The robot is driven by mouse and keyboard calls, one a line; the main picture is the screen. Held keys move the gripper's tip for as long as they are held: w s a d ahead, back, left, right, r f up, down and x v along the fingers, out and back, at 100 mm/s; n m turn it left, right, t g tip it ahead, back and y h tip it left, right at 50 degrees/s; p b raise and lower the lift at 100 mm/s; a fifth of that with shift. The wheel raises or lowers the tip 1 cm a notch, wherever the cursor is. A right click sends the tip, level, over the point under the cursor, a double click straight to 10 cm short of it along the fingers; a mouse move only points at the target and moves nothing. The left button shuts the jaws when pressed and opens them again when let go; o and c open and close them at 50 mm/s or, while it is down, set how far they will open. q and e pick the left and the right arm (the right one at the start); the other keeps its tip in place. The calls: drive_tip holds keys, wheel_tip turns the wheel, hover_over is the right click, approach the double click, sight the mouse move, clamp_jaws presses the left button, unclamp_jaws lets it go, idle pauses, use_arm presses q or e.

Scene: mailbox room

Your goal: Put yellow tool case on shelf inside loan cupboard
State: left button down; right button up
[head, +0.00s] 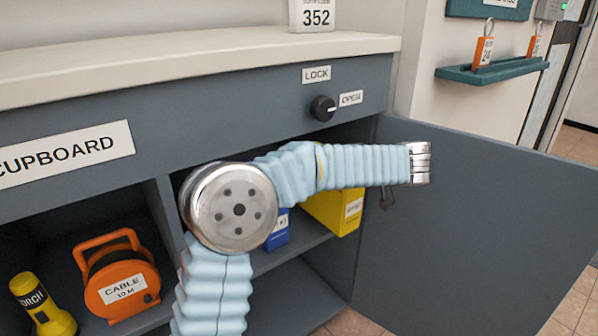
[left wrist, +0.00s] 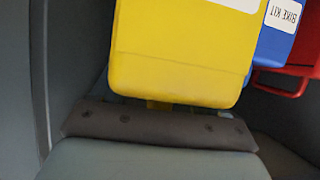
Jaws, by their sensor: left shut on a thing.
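The yellow tool case (head: 341,206) shows in the head view inside the open right bay of the loan cupboard (head: 330,265), partly behind my left arm. It fills the middle of the left wrist view (left wrist: 180,55), close to the camera. My left gripper (left wrist: 158,122) shows there as a dark bar against the case's edge, shut on it; the grip itself is mostly hidden. In the head view my left forearm crosses the bay's opening, and the gripper is hidden. The shelf (head: 284,254) shows below the case; I cannot tell whether they touch. My right gripper is not in view.
A blue bike kit case (left wrist: 279,35) stands beside the yellow case, with a red case (left wrist: 288,78) beyond it. The cupboard door (head: 470,230) is swung open on the right. The left bay holds an orange cable reel (head: 97,292) and a torch (head: 40,303).

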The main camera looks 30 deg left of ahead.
use_arm(q)
drive_tip(key=w+a, duration=0.1)
drive_tip(key=a, duration=0.1)
drive_tip(key=w+a, duration=0.1)
drive_tip(key=a, duration=0.2)
drive_tip(key=w+a, duration=0.1)
drive_tip(key=a, duration=0.2)
drive_tip(key=shift+w+a+r, duration=0.1)
drive_tip(key=shift+a, duration=0.05)
drive_tip(key=shift+w+a+f+b, duration=0.1)
drive_tip(key=shift+a+f+b, duration=0.1)
drive_tip(key=shift+f, duration=0.7)
drive_tip(key=shift+a+f+b, duration=0.1)
drive_tip(key=shift+f+b, duration=0.1)
drive_tip(key=shift+f, duration=0.65)
drive_tip(key=shift+f+b, duration=0.2)
drive_tip(key=shift+b, duration=0.1)
unclamp_jaws()
drive_tip(key=p+v, duration=0.1)
drive_tip(key=v, duration=1.1)
drive_tip(key=shift+r, duration=0.1)
